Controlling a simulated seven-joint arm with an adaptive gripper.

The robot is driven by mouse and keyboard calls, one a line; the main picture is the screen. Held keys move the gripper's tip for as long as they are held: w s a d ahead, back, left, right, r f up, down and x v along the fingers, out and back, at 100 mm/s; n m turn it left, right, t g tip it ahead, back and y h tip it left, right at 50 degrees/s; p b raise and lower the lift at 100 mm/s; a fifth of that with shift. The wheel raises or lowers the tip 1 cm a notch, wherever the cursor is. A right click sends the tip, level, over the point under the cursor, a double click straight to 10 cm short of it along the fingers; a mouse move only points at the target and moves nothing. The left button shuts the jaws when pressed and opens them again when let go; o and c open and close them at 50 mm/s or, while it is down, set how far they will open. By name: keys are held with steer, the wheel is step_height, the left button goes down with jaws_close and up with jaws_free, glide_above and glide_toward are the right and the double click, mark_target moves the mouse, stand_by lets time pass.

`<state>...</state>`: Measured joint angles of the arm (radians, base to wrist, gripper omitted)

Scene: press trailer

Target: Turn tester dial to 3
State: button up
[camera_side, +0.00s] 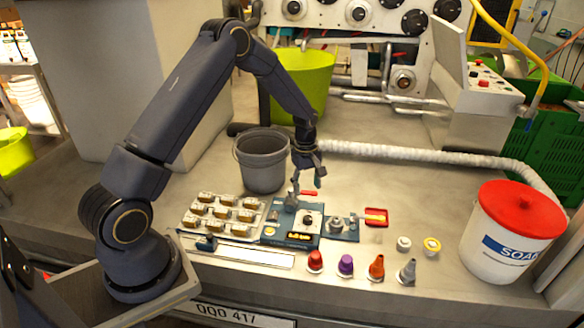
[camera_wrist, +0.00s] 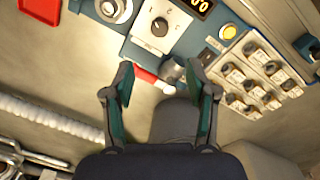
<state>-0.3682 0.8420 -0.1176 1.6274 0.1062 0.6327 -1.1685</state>
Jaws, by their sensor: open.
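The tester (camera_side: 290,236) is a blue box with a yellow-lit display, standing on the bench in the middle of the side view. Its dial is a black knob on a white plate; it shows in the side view (camera_side: 307,219) and at the top of the wrist view (camera_wrist: 160,26). My gripper (camera_side: 306,185) is open and points down above the tester's back edge. In the wrist view my gripper (camera_wrist: 160,75) has its fingers spread and apart from the dial. A grey cylinder (camera_wrist: 173,70) and a red piece (camera_wrist: 146,75) show between the fingers.
A tray of several small parts (camera_side: 222,216) lies left of the tester. A grey bucket (camera_side: 263,165) stands behind it.

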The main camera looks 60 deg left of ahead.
mark_target(308, 218)
steer(key=f, duration=1.3)
steer(key=shift+w+f, duration=0.1)
steer(key=shift+w, duration=0.25)
jaws_close()
